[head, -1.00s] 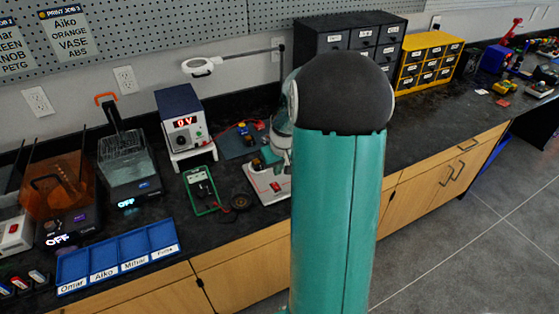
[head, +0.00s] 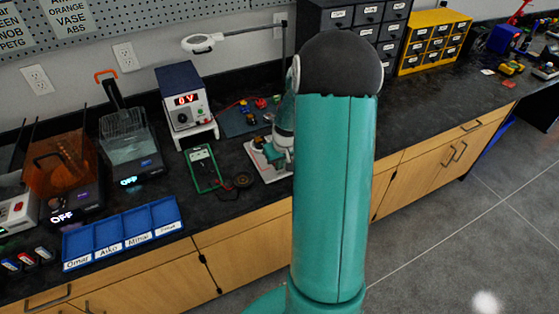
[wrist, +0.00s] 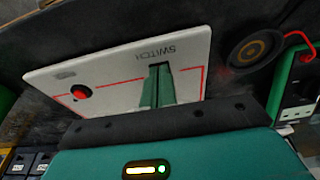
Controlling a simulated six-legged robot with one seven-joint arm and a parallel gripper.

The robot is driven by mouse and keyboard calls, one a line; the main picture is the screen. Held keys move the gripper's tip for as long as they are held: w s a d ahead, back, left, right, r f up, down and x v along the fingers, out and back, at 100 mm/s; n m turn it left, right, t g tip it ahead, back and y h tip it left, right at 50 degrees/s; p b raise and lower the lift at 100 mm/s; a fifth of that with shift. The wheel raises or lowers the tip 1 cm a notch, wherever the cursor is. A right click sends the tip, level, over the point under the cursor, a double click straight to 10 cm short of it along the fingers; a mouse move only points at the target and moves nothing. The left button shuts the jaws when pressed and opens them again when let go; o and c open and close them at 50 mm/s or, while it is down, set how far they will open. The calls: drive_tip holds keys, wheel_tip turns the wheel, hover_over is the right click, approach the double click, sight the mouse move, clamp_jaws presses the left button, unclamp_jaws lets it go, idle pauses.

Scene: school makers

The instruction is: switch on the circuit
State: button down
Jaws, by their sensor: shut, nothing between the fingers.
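The white circuit board (wrist: 120,62) has red traces, a red dome part (wrist: 80,92) and the printed word SWITCH. In the head view the board (head: 256,157) lies on the dark counter, partly covered by my arm. My gripper (wrist: 160,72) is shut and empty, its green fingers over the board just beside the SWITCH label. The switch itself is not clearly visible behind the fingers. Whether the fingertips touch it I cannot tell. In the head view the gripper (head: 276,156) is low over the board.
A round black buzzer-like disc (wrist: 250,48) lies beside the board. A green-framed meter (head: 202,168) and a power supply reading 0 V (head: 185,105) stand left of it. A blue labelled tray (head: 122,232) is at the front left. A magnifier lamp (head: 200,43) overhangs behind.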

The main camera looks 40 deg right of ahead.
drive_tip(key=shift+w+r, duration=0.1)
drive_tip(key=shift+w, duration=0.05)
drive_tip(key=shift+w+d+r, duration=0.2)
drive_tip(key=shift+w+r, duration=0.05)
drive_tip(key=shift+w, duration=0.3)
drive_tip(key=shift+r, duration=0.55)
drive_tip(key=s+v, duration=0.2)
drive_tip(key=v, duration=1)
drive_tip(key=shift+a, duration=0.3)
drive_tip(key=shift+s, duration=0.1)
